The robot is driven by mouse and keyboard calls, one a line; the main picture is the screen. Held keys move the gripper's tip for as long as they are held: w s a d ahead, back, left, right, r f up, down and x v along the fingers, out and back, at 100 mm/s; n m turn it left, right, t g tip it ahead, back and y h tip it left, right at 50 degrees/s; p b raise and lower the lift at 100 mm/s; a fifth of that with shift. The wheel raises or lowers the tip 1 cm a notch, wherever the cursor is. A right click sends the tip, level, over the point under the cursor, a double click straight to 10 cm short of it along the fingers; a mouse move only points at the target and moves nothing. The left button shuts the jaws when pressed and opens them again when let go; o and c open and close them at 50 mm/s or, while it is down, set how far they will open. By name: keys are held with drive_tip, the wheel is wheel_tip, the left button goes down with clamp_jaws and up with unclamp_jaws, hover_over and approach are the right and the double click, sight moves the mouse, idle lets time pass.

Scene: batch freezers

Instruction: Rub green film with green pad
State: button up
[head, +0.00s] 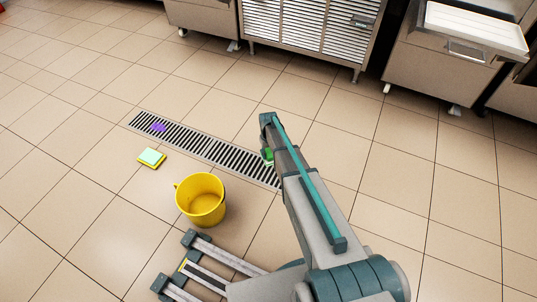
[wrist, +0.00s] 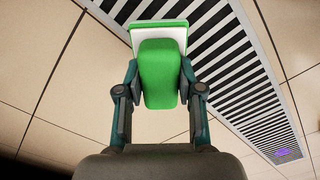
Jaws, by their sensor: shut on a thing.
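My gripper (wrist: 158,85) is shut on the green pad (wrist: 159,60), with a finger on each side of its rounded green grip. The pad has a white layer and a green edge at its far end, which lies over the edge of the drain grate in the wrist view. In the head view my arm hides most of the pad, and only a little green (head: 268,155) shows beside the arm. I cannot tell whether the pad touches the floor or grate. I see no green film; it may be hidden under the pad or arm.
A slotted floor drain (head: 205,148) runs diagonally, with a purple patch (head: 158,127) at its far left end. A yellow pad with a pale green top (head: 151,156) and a yellow bucket (head: 201,200) stand left of my arm. Steel machines (head: 310,28) line the back.

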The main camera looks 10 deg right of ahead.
drive_tip(key=shift+r+p, duration=0.6)
drive_tip(key=shift+r, duration=0.65)
